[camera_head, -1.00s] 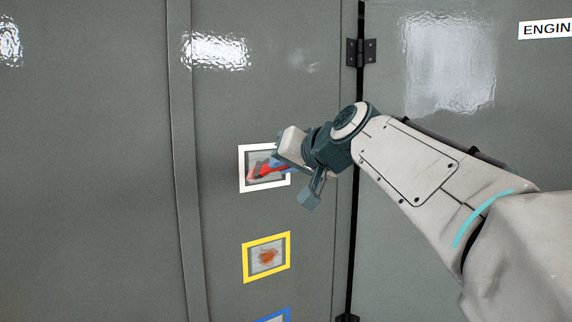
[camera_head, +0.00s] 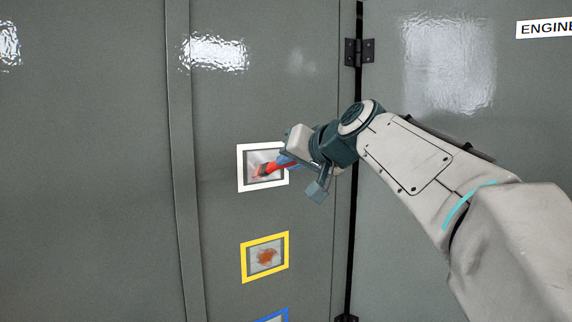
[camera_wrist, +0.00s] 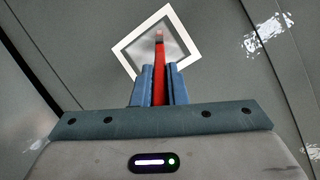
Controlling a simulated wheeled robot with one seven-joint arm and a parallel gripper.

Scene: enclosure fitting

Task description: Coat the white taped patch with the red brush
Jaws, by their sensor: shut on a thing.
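The white taped patch (camera_head: 241,169) is a white square frame on the grey enclosure panel, left of my gripper in the head view. It also shows in the wrist view (camera_wrist: 190,28), tilted like a diamond. My gripper (camera_head: 284,161) is shut on the red brush (camera_head: 268,169), whose tip overlies the inside of the white frame. In the wrist view the brush (camera_wrist: 159,75) stands between the blue fingers (camera_wrist: 159,84) and points into the frame. I cannot tell whether the tip touches the panel. The patch surface inside looks grey and is partly hidden by the brush.
A yellow taped patch (camera_head: 244,262) with a rusty spot (camera_head: 267,257) is below the white one. The top of a blue taped patch (camera_head: 284,313) shows at the bottom edge. A hinge (camera_head: 360,51) and a dark door gap lie to the right.

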